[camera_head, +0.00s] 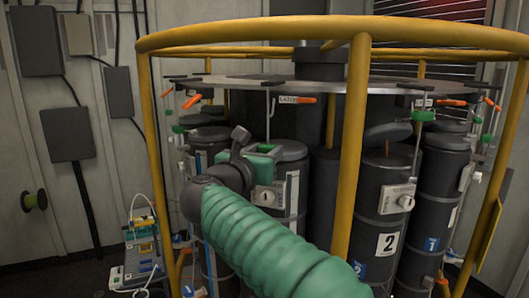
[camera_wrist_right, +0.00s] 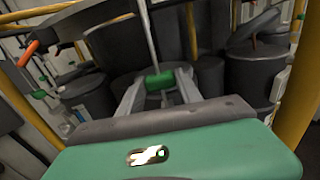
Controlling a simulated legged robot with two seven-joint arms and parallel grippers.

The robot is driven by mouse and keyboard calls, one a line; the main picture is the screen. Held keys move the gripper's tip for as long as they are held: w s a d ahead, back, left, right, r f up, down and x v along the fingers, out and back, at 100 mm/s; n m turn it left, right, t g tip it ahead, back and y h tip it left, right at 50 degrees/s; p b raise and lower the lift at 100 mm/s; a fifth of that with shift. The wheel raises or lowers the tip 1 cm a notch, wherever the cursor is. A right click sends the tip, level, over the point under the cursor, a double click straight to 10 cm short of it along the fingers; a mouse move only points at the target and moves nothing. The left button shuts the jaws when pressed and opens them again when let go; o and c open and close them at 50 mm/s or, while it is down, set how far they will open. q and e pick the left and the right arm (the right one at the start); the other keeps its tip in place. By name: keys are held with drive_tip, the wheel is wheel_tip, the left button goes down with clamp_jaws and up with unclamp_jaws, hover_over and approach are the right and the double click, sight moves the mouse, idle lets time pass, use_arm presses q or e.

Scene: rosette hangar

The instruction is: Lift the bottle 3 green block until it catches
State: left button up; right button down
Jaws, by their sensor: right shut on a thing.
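The green block (camera_wrist_right: 159,82) hangs on a thin pale rod in the right wrist view. My right gripper (camera_wrist_right: 160,84) is shut on it, one finger on each side. In the head view my right gripper (camera_head: 262,152) is in front of the bottle left of centre, at the end of my green-sleeved arm. I cannot pick out the block from the gripper there. The dark bottle (camera_head: 291,151) behind the gripper is partly covered, and its number is hidden. My left gripper is not in view.
A yellow rail (camera_head: 357,150) with uprights rings the bottles. An orange latch handle (camera_head: 305,99) hangs under the grey top plate (camera_head: 270,82). A bottle marked 2 (camera_head: 380,205) stands to the right. Other green blocks (camera_head: 423,116) hang around the ring.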

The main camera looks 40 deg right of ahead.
wheel_tip(320, 180, up, 9)
drive_tip(key=p, duration=0.6)
drive_tip(key=shift+r, duration=0.2)
idle(1.0)
drive_tip(key=c, duration=1.1)
unclamp_jaws()
drive_tip(key=shift+o, duration=1.3)
drive_tip(key=shift+w+f, duration=0.1)
drive_tip(key=shift+w, duration=0.1)
drive_tip(key=shift+s+a, duration=0.1)
drive_tip(key=shift+a, duration=0.05)
drive_tip(key=b+v, duration=0.3)
drive_tip(key=v, duration=0.6)
drive_tip(key=shift+b, duration=0.4)
